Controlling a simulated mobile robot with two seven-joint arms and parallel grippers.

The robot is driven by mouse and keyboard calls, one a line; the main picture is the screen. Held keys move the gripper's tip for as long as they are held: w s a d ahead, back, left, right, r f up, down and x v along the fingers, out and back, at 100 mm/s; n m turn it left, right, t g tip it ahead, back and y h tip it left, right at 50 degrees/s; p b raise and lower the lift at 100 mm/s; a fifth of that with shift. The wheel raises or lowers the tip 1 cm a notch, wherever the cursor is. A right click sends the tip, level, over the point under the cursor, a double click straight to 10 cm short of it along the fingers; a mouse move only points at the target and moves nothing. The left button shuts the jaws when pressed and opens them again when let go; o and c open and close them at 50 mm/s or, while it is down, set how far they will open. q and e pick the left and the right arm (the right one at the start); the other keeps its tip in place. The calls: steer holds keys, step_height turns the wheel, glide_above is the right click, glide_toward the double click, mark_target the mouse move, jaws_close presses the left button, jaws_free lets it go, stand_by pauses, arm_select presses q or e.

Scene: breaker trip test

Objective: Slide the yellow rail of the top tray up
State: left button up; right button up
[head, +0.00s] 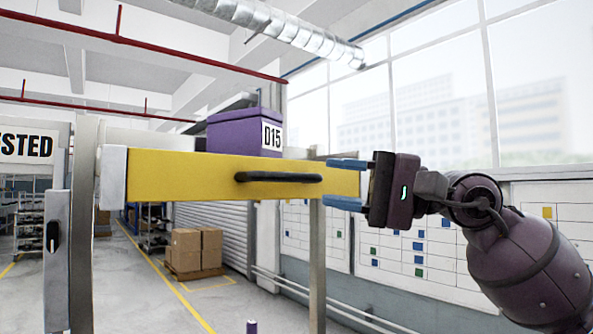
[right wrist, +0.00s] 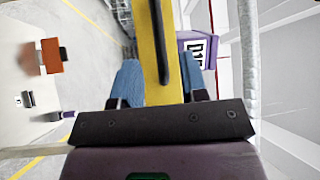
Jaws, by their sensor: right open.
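The yellow rail (head: 200,176) is a wide horizontal bar with a black handle (head: 278,177) on its face, held between a post at the left and one at the right. My right gripper (head: 341,184) is at the rail's right end. Its blue fingers are open, one above and one below the rail. In the right wrist view the rail (right wrist: 172,82) runs between the two fingers (right wrist: 162,86), with a visible gap beside it. The tray's floor is hidden. My left gripper is out of view.
A grey metal post (head: 317,265) stands below the rail's right part. A grey plate with a black lever (head: 54,235) is at the left. Cardboard boxes (head: 195,248) sit on a pallet behind. A wall board (head: 440,245) is behind my right arm. Space above the rail's right end looks clear.

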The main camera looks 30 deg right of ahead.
mark_target(302, 177)
steer(key=p+x, duration=0.1)
steer(key=x, duration=0.3)
steer(key=shift+r, duration=0.2)
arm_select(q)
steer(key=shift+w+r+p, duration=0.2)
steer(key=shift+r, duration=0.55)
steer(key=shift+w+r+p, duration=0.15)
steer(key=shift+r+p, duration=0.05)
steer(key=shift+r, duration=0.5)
arm_select(e)
steer(key=shift+x, duration=1)
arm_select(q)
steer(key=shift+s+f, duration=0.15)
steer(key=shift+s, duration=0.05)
arm_select(e)
steer(key=shift+f, duration=0.15)
steer(key=shift+c, duration=0.4)
jaws_close()
